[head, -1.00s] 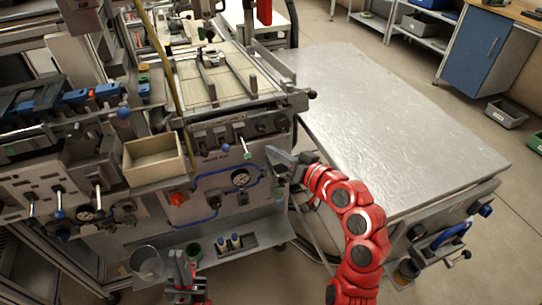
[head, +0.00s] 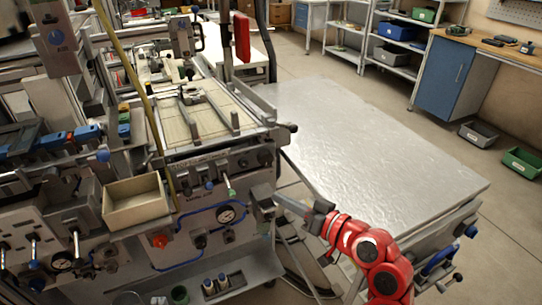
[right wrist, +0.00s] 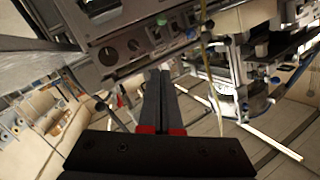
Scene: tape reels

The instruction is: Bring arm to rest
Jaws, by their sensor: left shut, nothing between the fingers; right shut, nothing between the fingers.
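My right gripper (head: 279,198) comes in on the red arm (head: 365,245) from the lower right in the head view. Its grey fingers point up-left, shut and empty, close to the front corner of the machine (head: 210,185). I cannot tell whether they touch it. In the right wrist view its two dark fingers (right wrist: 157,98) lie together with nothing between them.
A grey metal table (head: 370,145) stands bare right of the machine. An open beige box (head: 136,215) sits on the machine's front left. A blue cabinet (head: 455,80) and bins (head: 478,134) are far right. Open floor lies between table and cabinet.

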